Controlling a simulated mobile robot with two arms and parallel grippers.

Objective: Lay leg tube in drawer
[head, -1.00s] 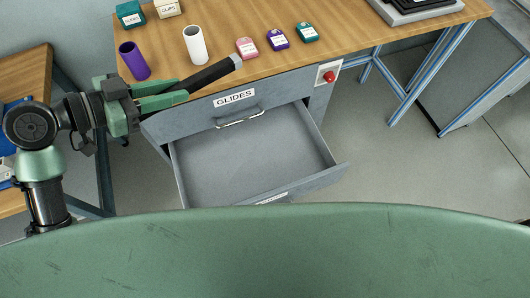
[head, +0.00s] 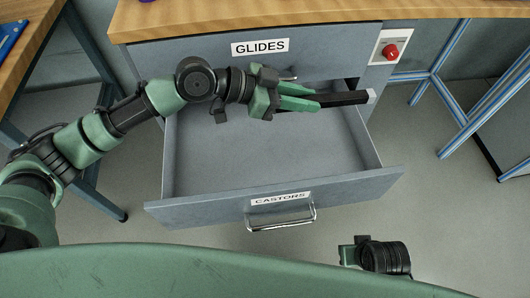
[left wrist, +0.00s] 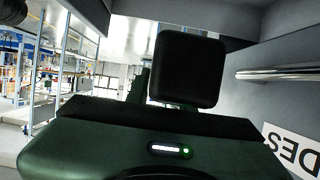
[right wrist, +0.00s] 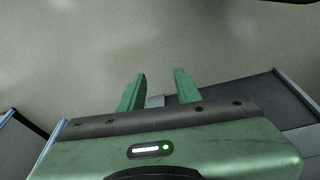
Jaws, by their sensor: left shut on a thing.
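The leg tube (head: 345,98) is a dark bar with a pale grey end cap, lying crosswise to the right. My left gripper (head: 312,97) is shut on its left part, over the back of the open drawer (head: 274,211) labelled CASTORS. How far the tube is above the drawer floor is hard to tell. In the left wrist view the tube's near end (left wrist: 187,68) shows as a dark square block between the fingers. My right gripper (right wrist: 158,85) is open and empty over the floor; part of it shows at the bottom of the head view (head: 352,252).
The closed GLIDES drawer (head: 185,50) with its label is right behind the tube, under the wooden bench top (head: 330,10). A red button (head: 391,51) is at the right. The open drawer's floor (head: 240,160) looks empty.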

